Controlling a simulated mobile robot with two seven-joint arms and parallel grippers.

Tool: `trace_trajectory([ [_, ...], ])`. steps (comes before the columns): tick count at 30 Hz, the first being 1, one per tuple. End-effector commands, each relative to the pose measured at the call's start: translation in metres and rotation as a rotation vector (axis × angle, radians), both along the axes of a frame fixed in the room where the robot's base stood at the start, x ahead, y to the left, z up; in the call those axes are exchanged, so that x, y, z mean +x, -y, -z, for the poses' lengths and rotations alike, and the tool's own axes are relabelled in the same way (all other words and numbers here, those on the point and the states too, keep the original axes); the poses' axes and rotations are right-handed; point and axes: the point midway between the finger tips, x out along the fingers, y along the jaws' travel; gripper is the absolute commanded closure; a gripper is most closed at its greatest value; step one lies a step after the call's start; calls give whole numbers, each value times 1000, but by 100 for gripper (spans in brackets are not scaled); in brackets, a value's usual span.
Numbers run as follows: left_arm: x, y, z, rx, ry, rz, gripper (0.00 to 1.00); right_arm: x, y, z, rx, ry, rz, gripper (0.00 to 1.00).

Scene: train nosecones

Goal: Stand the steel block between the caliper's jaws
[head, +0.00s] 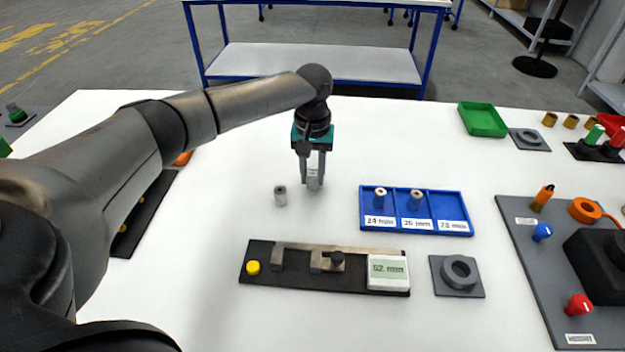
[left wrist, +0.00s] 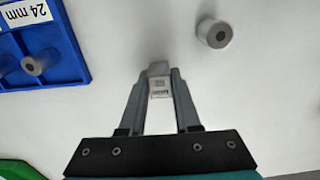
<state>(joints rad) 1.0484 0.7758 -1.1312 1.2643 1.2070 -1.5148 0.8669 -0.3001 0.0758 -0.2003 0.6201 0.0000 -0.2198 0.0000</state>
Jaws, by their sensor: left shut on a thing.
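My left gripper (head: 313,178) is shut on the small steel block (head: 315,183), which hangs between the fingertips above the white table. In the left wrist view the steel block (left wrist: 159,86) shows between the fingertips (left wrist: 158,78), with a small pale label on it. The caliper (head: 325,281) lies at the front middle on a black base, with a fixed jaw (head: 277,258) at left and a sliding jaw (head: 321,263) to its right. The gap between the jaws is empty. Its display (head: 388,270) seems to read 52 mm. My right gripper is out of view.
A steel cylinder (head: 280,196) stands left of the gripper. A blue tray (head: 450,211), labelled 24, 26 and 28 mm, holds two cylinders. A ring on a grey plate (head: 458,275) sits right of the caliper. The table between gripper and caliper is clear.

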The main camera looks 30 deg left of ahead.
Motion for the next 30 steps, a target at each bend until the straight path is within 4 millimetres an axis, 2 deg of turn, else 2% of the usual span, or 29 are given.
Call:
trace_trajectory([
  [3, 1, 0, 11, 0, 2, 0, 100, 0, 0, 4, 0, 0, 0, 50],
  [15, 0, 0, 15, -1, 0, -1, 100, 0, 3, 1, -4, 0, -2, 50],
  [16, 0, 0, 15, 0, 1, -1, 66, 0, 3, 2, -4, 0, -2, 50],
  [23, 0, 0, 15, 0, 1, 0, 40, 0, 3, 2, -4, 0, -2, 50],
  [30, 0, 0, 14, 0, 1, 0, 39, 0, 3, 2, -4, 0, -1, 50],
])
